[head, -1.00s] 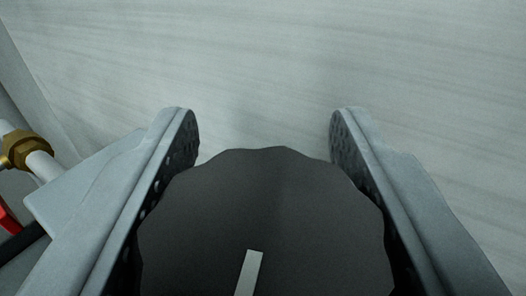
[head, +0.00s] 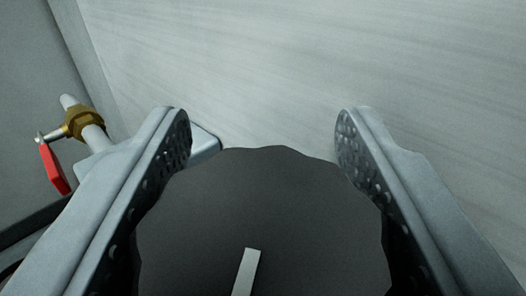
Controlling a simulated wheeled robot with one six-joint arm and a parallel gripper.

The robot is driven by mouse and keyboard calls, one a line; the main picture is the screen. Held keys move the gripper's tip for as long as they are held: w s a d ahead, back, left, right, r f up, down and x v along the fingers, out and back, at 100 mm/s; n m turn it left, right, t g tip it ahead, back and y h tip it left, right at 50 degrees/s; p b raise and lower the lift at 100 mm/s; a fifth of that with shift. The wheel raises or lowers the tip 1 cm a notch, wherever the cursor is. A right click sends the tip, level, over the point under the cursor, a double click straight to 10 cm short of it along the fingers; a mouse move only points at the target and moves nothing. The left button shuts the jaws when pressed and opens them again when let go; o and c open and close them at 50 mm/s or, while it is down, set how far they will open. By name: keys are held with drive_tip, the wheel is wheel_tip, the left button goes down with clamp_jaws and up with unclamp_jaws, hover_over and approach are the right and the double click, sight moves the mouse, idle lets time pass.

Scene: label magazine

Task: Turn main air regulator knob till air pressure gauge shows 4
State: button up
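The black regulator knob (head: 300,215) fills the bottom middle of the head view. It is round with a scalloped edge and has a pale pointer mark (head: 246,270) on its face. My gripper (head: 263,135) has its two grey fingers with dark, dimpled pads on either side of the knob. The pads lie close against the knob's left and right edges, and the fingertips reach a little past its far edge. The fingers stand a knob's width apart, and the knob sits between them. The air pressure gauge is not in view.
A pale grey panel (head: 300,60) lies behind the knob. At the left are a brass fitting (head: 84,123) on a pale pipe and a red valve handle (head: 54,168). A dark hose (head: 35,222) runs below them, near my left finger.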

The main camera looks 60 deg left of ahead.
drive_tip(key=shift+o, duration=1.4)
drive_tip(key=v, duration=0.7)
drive_tip(key=shift+s+d, duration=0.15)
drive_tip(key=shift+d, duration=0.1)
drive_tip(key=shift+d, duration=0.1)
